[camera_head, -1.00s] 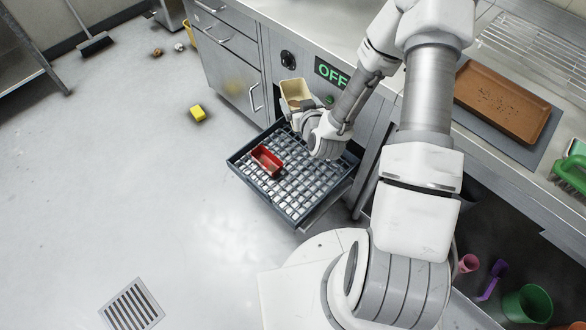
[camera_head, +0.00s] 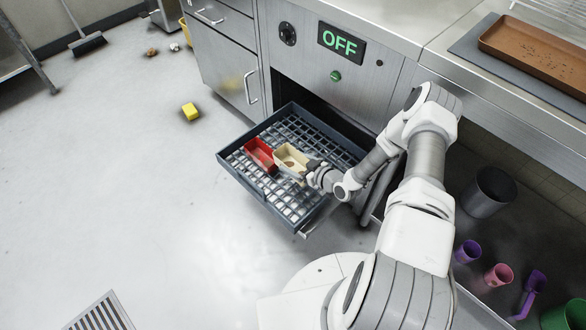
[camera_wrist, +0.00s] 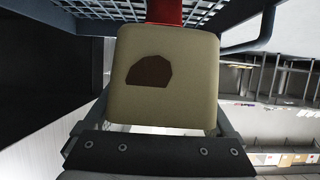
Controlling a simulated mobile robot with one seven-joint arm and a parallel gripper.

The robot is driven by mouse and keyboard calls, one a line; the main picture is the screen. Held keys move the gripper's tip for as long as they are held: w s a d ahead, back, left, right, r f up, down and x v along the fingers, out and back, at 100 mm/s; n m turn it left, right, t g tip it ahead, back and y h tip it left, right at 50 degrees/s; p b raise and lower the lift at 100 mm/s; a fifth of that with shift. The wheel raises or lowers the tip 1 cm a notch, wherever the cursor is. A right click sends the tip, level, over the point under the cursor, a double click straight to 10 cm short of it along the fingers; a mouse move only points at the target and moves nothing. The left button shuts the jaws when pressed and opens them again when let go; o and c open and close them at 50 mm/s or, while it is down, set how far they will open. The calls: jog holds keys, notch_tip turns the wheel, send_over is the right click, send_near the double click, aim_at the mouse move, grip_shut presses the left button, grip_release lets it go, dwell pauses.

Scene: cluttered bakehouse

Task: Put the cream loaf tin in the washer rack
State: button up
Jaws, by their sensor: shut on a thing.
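The cream loaf tin (camera_head: 291,158) is over the washer rack, just right of a red tin (camera_head: 260,154). I cannot tell whether it touches the rack. My gripper (camera_head: 308,173) is shut on the tin's near right end. In the wrist view the cream tin (camera_wrist: 195,85) fills the middle, with a dark brown patch on its face, between my gripper's fingers (camera_wrist: 150,130). The washer rack (camera_head: 262,203) is a dark-framed grid, drawn out from below the OFF panel. The red tin also shows behind the cream tin in the wrist view (camera_wrist: 164,11).
The washer front with its OFF display (camera_head: 341,42) stands behind the rack. A yellow sponge (camera_head: 190,111) lies on the floor at left. Cups (camera_head: 498,274) and a grey pot (camera_head: 490,192) stand on a low shelf at right. The rack's front part is free.

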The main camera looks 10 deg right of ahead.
notch_tip(320, 180, down, 11)
jog(key=b, duration=0.4)
jog(key=shift+f, duration=0.15)
jog(key=o, duration=1.2)
jog(key=shift+s+d+r, duration=0.1)
jog(key=shift+s+r, duration=0.15)
jog(key=shift+r, duration=0.1)
jog(key=p+v, duration=0.4)
jog(key=v, duration=0.7)
jog(key=shift+s+d, duration=0.2)
jog(key=shift+s+f, duration=0.1)
